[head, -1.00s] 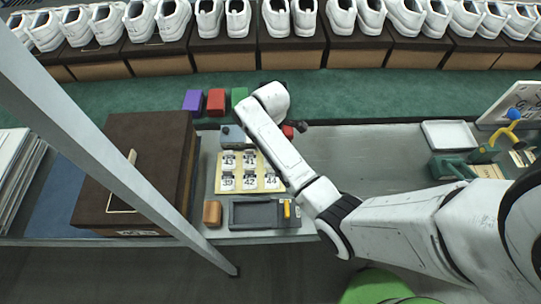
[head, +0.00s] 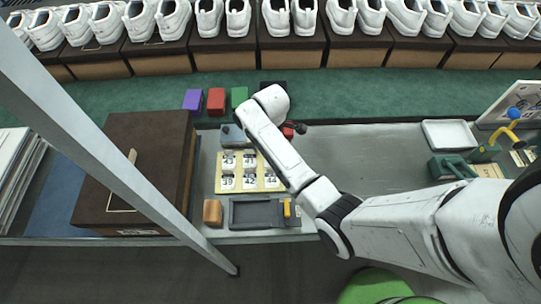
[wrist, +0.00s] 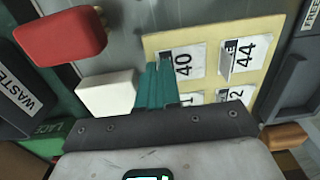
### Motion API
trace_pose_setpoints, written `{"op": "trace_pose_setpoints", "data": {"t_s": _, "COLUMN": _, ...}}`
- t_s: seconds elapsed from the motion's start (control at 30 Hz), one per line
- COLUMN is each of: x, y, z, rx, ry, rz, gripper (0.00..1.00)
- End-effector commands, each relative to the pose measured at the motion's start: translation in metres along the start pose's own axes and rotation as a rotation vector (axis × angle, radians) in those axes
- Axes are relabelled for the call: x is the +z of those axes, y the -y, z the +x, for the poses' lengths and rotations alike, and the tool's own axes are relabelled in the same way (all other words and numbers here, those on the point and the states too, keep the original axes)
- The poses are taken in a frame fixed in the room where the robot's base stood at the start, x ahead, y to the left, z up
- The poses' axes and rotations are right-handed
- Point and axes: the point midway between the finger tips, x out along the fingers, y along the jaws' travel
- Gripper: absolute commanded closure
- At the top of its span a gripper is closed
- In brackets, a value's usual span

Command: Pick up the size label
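The size labels stand in rows on a cream board (head: 210,172) on the bench. In the wrist view the size label 40 (wrist: 186,65) is beside the teal fingers of my gripper (wrist: 164,68). The fingers are close together over its left edge, where label 44 (wrist: 238,50) shows a raised flap. They appear shut on label 40's flap, though the fingers hide the contact. The label still lies at the board. Parts of the lower row are hidden behind my gripper's body. In the head view my arm covers the gripper and the board's right side.
A red block (wrist: 62,36) and a white block (wrist: 106,93) are left of the fingers in the wrist view. A dark tray (head: 262,212) and a brown block (head: 213,212) lie before the board. A brown box (head: 150,140) stands left.

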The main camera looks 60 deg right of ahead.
Motion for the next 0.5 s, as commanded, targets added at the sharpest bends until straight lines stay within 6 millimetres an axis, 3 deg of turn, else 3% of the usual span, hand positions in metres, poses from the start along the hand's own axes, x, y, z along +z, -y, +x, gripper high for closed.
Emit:
{"op": "trace_pose_setpoints", "data": {"t_s": 0.3, "x": 0.0, "y": 0.0, "z": -0.003, "rx": 0.001, "ry": 0.0, "rz": 0.0, "gripper": 1.0}}
{"op": "trace_pose_setpoints", "data": {"t_s": 0.5, "x": -0.001, "y": -0.001, "z": -0.022, "rx": 0.004, "ry": -0.003, "rz": 0.0, "gripper": 1.0}}
